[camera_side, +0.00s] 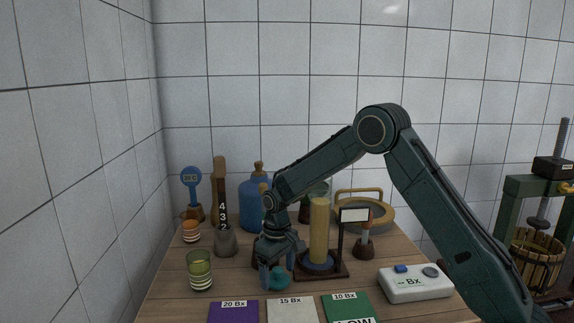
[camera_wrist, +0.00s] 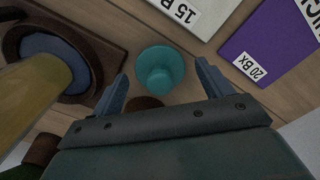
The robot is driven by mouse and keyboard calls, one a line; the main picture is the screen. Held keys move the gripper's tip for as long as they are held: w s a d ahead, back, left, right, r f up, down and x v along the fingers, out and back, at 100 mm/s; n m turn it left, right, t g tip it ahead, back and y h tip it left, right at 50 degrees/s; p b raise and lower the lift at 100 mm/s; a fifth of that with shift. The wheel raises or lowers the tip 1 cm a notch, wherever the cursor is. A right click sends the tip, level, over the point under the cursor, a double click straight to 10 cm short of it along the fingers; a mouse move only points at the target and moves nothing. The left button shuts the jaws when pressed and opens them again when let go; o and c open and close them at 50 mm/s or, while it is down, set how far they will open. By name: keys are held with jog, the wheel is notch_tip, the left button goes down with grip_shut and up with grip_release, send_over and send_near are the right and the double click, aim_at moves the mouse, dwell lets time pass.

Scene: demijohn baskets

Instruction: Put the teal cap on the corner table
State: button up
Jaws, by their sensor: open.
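In the wrist view the teal cap (camera_wrist: 161,68) shows from above as a round rim with a smaller knob. My gripper (camera_side: 277,277) is low over the table at the cap. In the wrist view my gripper (camera_wrist: 160,82) is open, one blue finger on each side of the cap, with gaps between fingers and cap. The cap's underside is hidden.
A cylinder of yellow liquid (camera_side: 319,230) stands on a dark base just right of the cap. Purple (camera_side: 234,312), white (camera_side: 291,311) and green (camera_side: 348,308) cards lie in front.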

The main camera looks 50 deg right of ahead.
aim_at(278, 269)
notch_tip(278, 269, up, 12)
dwell(0.6)
dwell(0.5)
